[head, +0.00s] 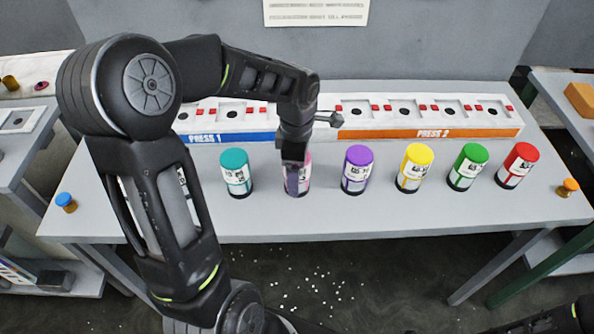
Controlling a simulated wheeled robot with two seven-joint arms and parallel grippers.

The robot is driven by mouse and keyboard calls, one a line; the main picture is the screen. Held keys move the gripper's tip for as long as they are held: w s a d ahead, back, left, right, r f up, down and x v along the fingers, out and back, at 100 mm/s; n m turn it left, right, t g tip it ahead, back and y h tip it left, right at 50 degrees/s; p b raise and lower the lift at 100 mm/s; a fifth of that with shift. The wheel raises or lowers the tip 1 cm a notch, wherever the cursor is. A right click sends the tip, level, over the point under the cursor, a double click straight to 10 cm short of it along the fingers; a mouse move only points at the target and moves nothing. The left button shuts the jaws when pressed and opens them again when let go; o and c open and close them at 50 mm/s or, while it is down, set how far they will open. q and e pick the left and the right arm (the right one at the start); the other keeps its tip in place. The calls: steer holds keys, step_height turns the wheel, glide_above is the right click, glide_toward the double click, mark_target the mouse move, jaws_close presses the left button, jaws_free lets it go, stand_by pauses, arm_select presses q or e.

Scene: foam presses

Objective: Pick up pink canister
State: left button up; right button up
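The pink canister (303,184) stands upright on the grey table, in the row between a teal canister (236,176) and a purple canister (356,173). It has a white label and a dark base. My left gripper (293,165) points down at it from above and covers much of its top and left side. A finger overlaps the canister in the picture. I cannot tell whether the fingers touch it or are closed around it. My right gripper is not in view.
Yellow (415,172), green (467,169) and red (516,168) canisters stand to the right. Behind the row lie the white press units, Press 1 (232,136) and Press 2 (470,132). Small blue (66,203) and orange (567,188) items sit near the table ends. The front strip is clear.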

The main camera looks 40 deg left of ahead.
arm_select(q)
steer(key=c, duration=1.6)
steer(key=shift+o, duration=0.2)
steer(key=shift+r, duration=0.15)
step_height(320, 180, up, 10)
steer(key=shift+f+b, duration=0.1)
steer(key=shift+b, duration=0.65)
